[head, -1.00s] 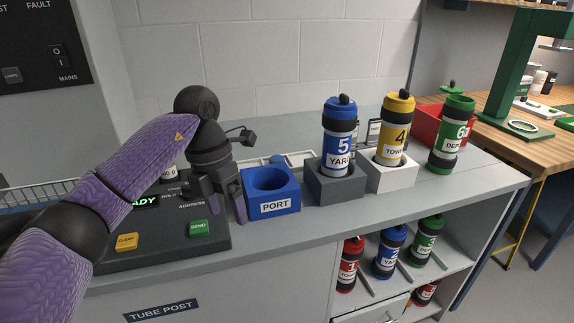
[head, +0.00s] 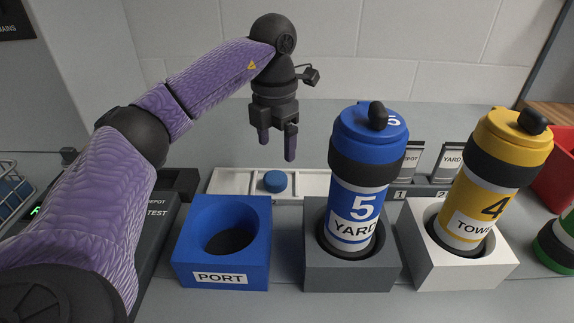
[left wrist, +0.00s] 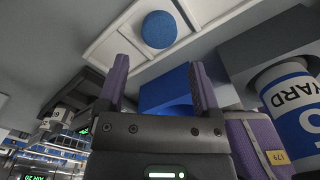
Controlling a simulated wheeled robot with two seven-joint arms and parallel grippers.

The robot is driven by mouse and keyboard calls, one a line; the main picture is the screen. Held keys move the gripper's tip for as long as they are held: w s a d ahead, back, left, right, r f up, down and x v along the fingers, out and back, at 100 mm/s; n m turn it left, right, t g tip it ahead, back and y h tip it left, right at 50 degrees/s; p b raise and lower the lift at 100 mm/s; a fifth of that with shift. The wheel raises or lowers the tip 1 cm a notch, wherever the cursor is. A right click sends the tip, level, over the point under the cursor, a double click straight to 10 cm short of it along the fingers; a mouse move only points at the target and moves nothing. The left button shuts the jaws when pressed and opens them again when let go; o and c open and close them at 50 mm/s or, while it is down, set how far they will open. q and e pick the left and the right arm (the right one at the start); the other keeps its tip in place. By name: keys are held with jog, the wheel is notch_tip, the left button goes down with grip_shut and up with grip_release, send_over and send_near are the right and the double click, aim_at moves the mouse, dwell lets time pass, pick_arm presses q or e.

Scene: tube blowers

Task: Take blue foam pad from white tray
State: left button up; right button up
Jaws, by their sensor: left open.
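The blue foam pad (head: 275,181) is a small round disc resting in the white tray (head: 232,182), which lies behind the blue PORT block at the back of the counter. The pad also shows in the left wrist view (left wrist: 159,29), beyond the fingertips. My left gripper (head: 277,150) is open and empty, pointing down above the pad, with a gap between fingers and tray. Its two purple fingers show apart in the left wrist view (left wrist: 158,80). My right gripper is not in view.
The blue PORT block (head: 192,250) with an empty hole stands in front of the tray. The blue tube 5 (head: 350,205) stands upright in a grey block (head: 345,278) to the right. The yellow tube 4 (head: 478,205) stands in a white block (head: 465,272). A wall is behind.

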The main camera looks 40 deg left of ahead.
aim_at(275, 177)
pick_arm(q)
jog(key=f+b, duration=0.1)
jog(key=f, duration=0.1)
jog(key=f+b, duration=0.1)
jog(key=f, duration=0.2)
jog(key=f+b, duration=0.1)
jog(key=f, duration=0.1)
jog(key=shift+s+f+b, duration=0.15)
jog(key=shift+s+b, duration=0.1)
jog(key=shift+b, duration=0.15)
jog(key=shift+f, duration=0.35)
jog(key=shift+r, duration=0.25)
jog(key=c, duration=1)
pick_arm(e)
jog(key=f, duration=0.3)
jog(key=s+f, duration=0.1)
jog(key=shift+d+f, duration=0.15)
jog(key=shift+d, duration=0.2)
